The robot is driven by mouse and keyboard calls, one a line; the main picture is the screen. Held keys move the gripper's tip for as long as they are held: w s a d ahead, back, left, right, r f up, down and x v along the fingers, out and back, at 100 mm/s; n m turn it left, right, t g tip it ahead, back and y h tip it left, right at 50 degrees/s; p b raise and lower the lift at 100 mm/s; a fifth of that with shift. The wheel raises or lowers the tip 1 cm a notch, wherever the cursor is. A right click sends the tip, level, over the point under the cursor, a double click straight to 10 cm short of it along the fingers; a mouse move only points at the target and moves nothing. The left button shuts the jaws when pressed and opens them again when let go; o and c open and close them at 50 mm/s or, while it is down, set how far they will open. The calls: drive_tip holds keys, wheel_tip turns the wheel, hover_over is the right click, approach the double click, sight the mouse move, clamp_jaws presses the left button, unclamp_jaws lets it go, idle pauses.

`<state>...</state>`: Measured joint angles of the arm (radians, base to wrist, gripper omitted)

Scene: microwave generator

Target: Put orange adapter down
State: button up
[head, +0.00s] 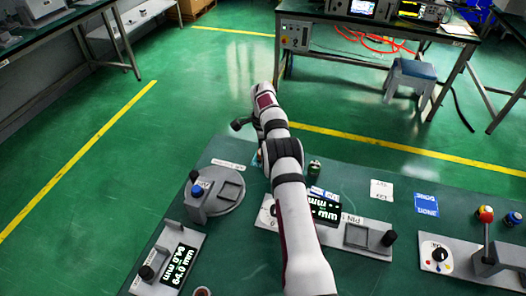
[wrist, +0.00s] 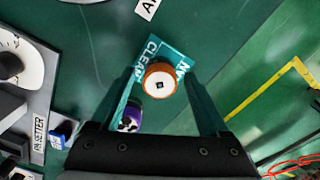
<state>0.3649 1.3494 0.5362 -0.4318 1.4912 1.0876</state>
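The two teal fingers are spread, with what looks like a narrow gap on each side of the adapter. Whether its base touches the label is hard to tell from above. In the head view my arm hides the adapter and my fingertips.
A purple piece (wrist: 130,117) stands close beside the left finger.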

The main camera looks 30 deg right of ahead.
drive_tip(key=s+a+r+n, duration=0.1)
drive_tip(key=a+r, duration=0.1)
drive_tip(key=r, duration=0.8)
drive_tip(key=s+a+r+n, duration=0.1)
drive_tip(key=a+r+n, duration=0.15)
drive_tip(key=r, duration=0.65)
drive_tip(key=s+a+r+n, duration=0.4)
drive_tip(key=s+a+r, duration=0.4)
drive_tip(key=s+a, duration=0.1)
drive_tip(key=s+a+f+n, duration=0.2)
drive_tip(key=s+a+n, duration=0.1)
drive_tip(key=s, duration=0.7)
drive_tip(key=s+a+f+n+y, duration=0.1)
drive_tip(key=s+a, duration=0.3)
drive_tip(key=s, duration=0.6)
drive_tip(key=s+a+f+n, duration=0.3)
drive_tip(key=s+n, duration=0.1)
drive_tip(key=s, duration=0.6)
drive_tip(key=shift+a+f+n+y, duration=0.25)
drive_tip(key=shift+n+y, duration=0.1)
drive_tip(key=shift+y, duration=0.05)
